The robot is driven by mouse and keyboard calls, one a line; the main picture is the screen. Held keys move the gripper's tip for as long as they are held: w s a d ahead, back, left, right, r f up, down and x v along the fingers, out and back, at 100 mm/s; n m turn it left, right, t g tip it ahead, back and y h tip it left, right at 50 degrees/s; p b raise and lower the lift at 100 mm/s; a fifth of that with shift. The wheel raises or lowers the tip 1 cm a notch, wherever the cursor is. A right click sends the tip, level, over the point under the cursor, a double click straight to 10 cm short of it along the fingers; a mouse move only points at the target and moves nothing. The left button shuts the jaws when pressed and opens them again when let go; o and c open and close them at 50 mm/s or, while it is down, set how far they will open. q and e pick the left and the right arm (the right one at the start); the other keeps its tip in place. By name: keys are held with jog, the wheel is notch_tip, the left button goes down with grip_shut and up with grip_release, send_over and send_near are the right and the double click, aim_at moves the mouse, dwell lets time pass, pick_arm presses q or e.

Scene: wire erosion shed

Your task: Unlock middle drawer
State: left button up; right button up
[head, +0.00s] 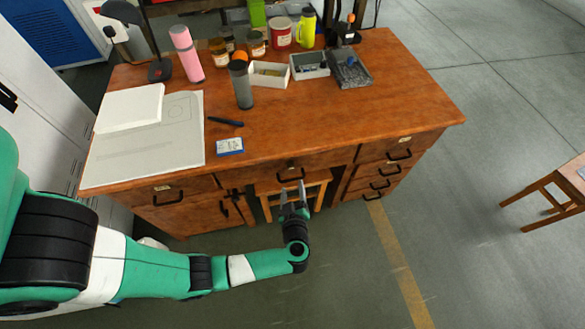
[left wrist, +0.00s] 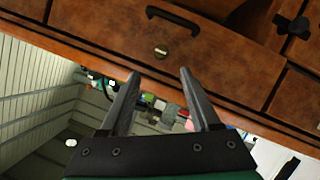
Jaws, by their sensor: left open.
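The wooden desk (head: 330,120) has a middle drawer (head: 317,159) below its top edge. In the left wrist view the drawer front (left wrist: 215,62) fills the top, with a black bar handle (left wrist: 172,20) and a small brass lock (left wrist: 161,52). The picture there looks turned over, with the desk's edge below the lock. My left gripper (head: 293,189) is open and empty, in front of the middle drawer. In the left wrist view its two fingertips (left wrist: 159,74) sit apart, just below the lock, with no contact visible. My right gripper is not in view.
A wooden stool (head: 266,188) stands under the desk behind my gripper. Drawers with black handles (head: 398,155) flank the middle drawer at right, and a cupboard is at left. Cups, bins, paper and a lamp (head: 159,70) crowd the desktop. Floor at right is mostly clear.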

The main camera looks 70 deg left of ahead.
aim_at(291, 168)
pick_arm(q)
jog(key=b+x, duration=0.4)
jog(key=x, duration=0.6)
jog(key=shift+s+d+f+b, duration=0.1)
jog(key=shift+b, duration=0.25)
jog(key=shift+a, duration=0.2)
grip_shut()
